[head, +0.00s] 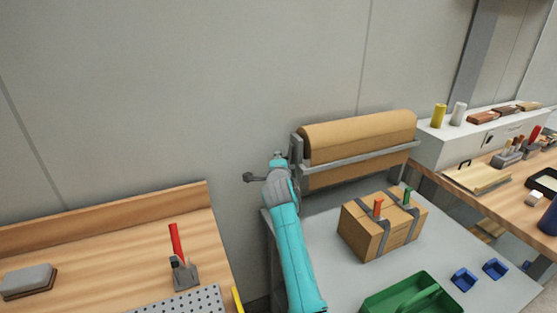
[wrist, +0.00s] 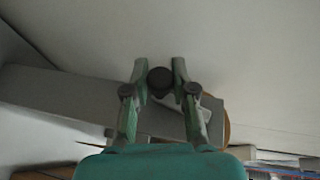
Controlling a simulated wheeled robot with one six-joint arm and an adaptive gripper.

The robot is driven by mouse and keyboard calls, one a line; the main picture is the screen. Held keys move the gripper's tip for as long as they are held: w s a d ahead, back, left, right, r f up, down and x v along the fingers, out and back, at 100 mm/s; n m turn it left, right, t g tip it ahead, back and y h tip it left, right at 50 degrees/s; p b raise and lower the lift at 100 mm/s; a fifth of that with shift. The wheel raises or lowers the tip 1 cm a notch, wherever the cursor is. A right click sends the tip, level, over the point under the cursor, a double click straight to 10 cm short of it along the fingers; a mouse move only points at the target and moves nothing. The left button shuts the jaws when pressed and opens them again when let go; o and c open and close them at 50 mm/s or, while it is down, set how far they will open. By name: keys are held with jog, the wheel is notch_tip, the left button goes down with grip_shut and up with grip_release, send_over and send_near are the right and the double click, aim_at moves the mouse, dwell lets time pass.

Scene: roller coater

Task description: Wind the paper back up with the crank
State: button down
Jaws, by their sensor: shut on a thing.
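The roll of brown paper (head: 358,136) lies level in a grey holder at the back edge of the grey table, with a grey bar (head: 365,157) across its front. Brown paper also shows below the bar; I cannot tell whether it is a loose end. In the wrist view my gripper (wrist: 159,68) is shut on the dark round crank knob (wrist: 160,82), one finger on each side. A grey bar-like part (wrist: 75,95) runs behind the fingers. In the head view my turquoise arm stands at the roll's left end and hides most of the crank and my fingertips.
On the grey table (head: 310,235) stand a strapped cardboard box (head: 365,243), a green tote (head: 385,300) and small blue bins (head: 463,279). A wooden bench (head: 120,245) with a red-handled clamp (head: 176,243) is at left. The wall is close behind the roll.

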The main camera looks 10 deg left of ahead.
jog(key=s+d+r+n+g+h, duration=0.2)
jog(key=s+d+n+g+h, duration=0.1)
jog(key=g, duration=0.8)
jog(key=shift+s+d+g+h, duration=0.15)
jog(key=shift+s+g+h, duration=0.25)
jog(key=shift+s+h, duration=0.7)
jog(key=shift+w+r+n+h, duration=0.1)
jog(key=shift+w+n+h, duration=0.1)
jog(key=shift+n+h, duration=0.1)
jog(key=c, duration=1)
grip_release()
jog(key=shift+o, duration=0.3)
jog(key=shift+r, duration=0.1)
jog(key=v, duration=1.2)
